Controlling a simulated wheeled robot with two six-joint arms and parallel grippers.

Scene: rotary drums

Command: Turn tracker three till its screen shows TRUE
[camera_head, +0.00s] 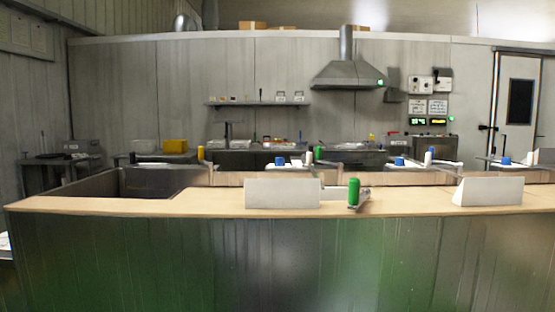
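I cannot tell which thing here is tracker three, and no screen reading TRUE is legible. A pale wedge-shaped block (283,193) stands on the wooden counter, left of a green upright cylinder (354,191) on a grey metal piece. A second pale wedge-shaped block (488,191) stands further right. Their faces toward me look blank; their far sides are hidden. Neither of my grippers is in view.
The long wooden counter (120,205) crosses the view, with a dark sunken basin (155,182) at its left. Behind stand benches with blue-knobbed devices (400,162), a range hood (347,75), small lit displays (438,121) on the wall and a door (518,95).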

